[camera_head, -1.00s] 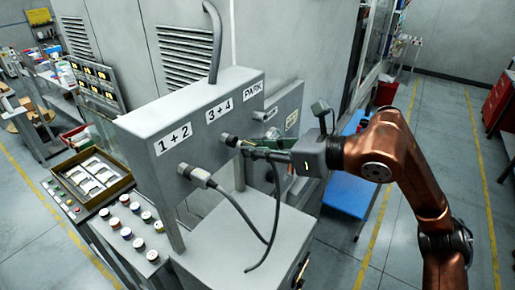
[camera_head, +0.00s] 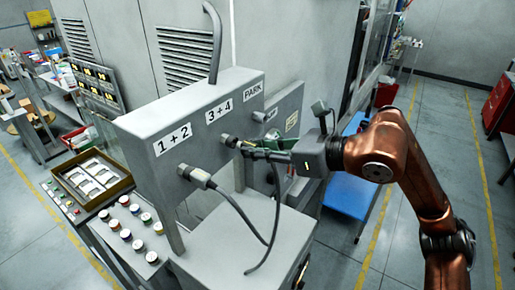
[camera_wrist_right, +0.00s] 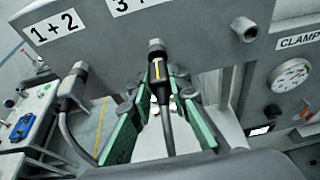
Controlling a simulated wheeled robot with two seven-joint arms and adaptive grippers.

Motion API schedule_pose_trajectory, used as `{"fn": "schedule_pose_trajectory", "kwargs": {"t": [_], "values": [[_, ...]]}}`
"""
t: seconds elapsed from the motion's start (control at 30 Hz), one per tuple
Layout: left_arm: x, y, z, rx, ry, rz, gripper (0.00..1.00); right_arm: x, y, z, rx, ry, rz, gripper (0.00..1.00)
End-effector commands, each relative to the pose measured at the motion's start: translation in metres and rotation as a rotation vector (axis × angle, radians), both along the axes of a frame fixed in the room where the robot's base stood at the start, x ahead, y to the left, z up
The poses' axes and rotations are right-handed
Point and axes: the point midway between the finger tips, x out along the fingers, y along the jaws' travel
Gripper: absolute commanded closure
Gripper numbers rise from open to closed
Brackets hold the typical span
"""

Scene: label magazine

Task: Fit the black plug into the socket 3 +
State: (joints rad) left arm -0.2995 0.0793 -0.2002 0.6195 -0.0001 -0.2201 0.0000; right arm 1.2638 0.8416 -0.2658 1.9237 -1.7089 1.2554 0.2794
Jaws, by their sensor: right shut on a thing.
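The grey panel (camera_head: 205,150) carries the labels "1 + 2", "3 + 4" (camera_head: 219,111) and "PARK". My right gripper (camera_head: 250,149) is at the panel face below "3 + 4", shut on the black plug, which has a yellow mark. In the right wrist view the plug (camera_wrist_right: 157,70) lies between the green-padded fingers (camera_wrist_right: 160,85), and its cable runs back toward the wrist. Its front end points at a dark round fitting (camera_head: 229,140) under the label. Whether the plug touches or enters this fitting I cannot tell. My left gripper is not in view.
A grey plug (camera_head: 195,176) with a hanging cable sits at the "1 + 2" position; it also shows in the right wrist view (camera_wrist_right: 74,82). A round fitting (camera_wrist_right: 243,28) and a gauge (camera_wrist_right: 290,78) are to the right. A box top (camera_head: 240,235) lies below the panel.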

Motion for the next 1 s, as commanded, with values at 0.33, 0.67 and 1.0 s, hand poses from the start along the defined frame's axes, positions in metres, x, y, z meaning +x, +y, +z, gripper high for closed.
{"fn": "schedule_pose_trajectory", "kwargs": {"t": [0.33, 0.67, 1.0], "values": [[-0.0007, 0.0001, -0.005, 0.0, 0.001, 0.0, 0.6, 0.0002, -0.0001, -0.0011, 0.0, 0.0, -0.001, 1.0], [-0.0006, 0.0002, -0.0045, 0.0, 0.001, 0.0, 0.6, 0.0, 0.0002, -0.0001, 0.0, 0.0, 0.0, 1.0], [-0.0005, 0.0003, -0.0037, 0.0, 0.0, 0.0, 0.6, 0.0033, 0.0058, 0.0004, 0.001, 0.0, 0.001, 1.0]]}}
